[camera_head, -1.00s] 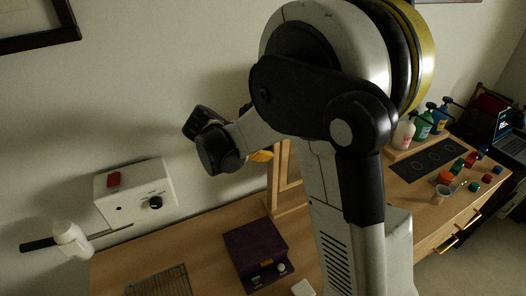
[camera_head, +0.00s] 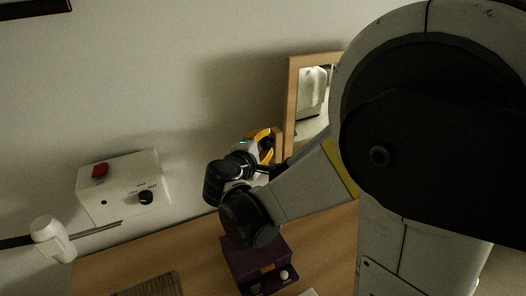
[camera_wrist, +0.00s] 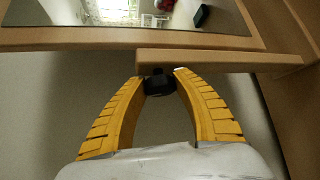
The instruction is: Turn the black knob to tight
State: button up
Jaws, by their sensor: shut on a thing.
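A black knob (camera_wrist: 158,84) sits at the edge of the wooden mirror stand in the wrist view. My gripper (camera_wrist: 158,75) has its two yellow fingers closed on either side of this knob, with the tips touching it. In the head view my gripper (camera_head: 268,146) is beside the left post of the mirror (camera_head: 290,108), and I cannot make out the knob clearly there. A second black knob (camera_head: 146,198) is on the front of a white box, well away from my gripper.
The white box (camera_head: 95,200) with a red switch (camera_head: 100,170) is at the left by the wall. A purple box (camera_head: 240,263) with small knobs stands on the wooden table (camera_head: 200,262) below my wrist. A white hammer-like thing (camera_head: 52,240) is at the far left.

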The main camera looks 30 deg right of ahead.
jog(key=m+b, duration=0.1)
jog(key=t+b, duration=0.1)
jog(key=b, duration=0.1)
jog(key=shift+f+m+t+h, duration=0.3)
jog(key=shift+m+h, duration=0.1)
jog(key=shift+r+b, duration=0.1)
jog(key=shift+b, duration=0.3)
jog(key=shift+r+m+t+h, duration=0.1)
jog(key=shift+m+t+h, duration=0.2)
jog(key=shift+m, duration=0.1)
jog(key=o, duration=1.2)
jog(key=shift+a, duration=0.1)
jog(key=v, duration=1.2)
